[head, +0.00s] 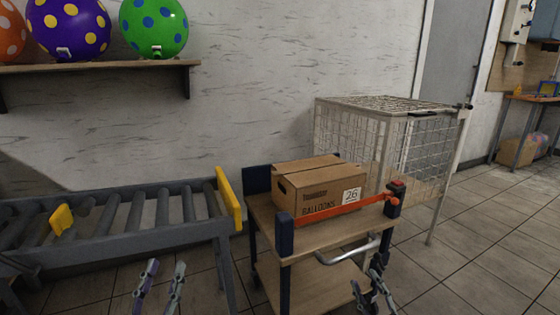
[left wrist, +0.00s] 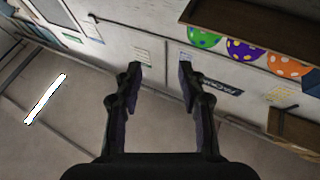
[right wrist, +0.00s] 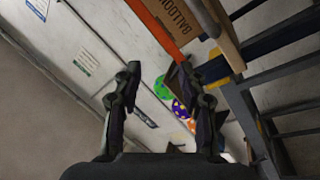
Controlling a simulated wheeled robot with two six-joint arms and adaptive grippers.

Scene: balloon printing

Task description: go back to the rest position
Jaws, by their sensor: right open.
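My left gripper (head: 161,283) shows at the bottom of the head view, in front of the roller conveyor, its fingers apart and empty. In the left wrist view (left wrist: 158,75) its two fingers stand apart with nothing between them. My right gripper (head: 374,290) is at the bottom of the head view, in front of the cart and close to its handle. In the right wrist view (right wrist: 155,80) its fingers are apart and empty. The cardboard balloon box (head: 308,196), marked 26, sits on the cart's top shelf (head: 330,241).
The cart has an orange bar (head: 345,208) and a grey handle (head: 347,252). A roller conveyor (head: 120,222) with a yellow end plate stands left. A wire cage (head: 385,150) stands behind the cart. Several balloons (head: 154,27) rest on a wall shelf (head: 100,67). Floor at the right (head: 490,230) is clear.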

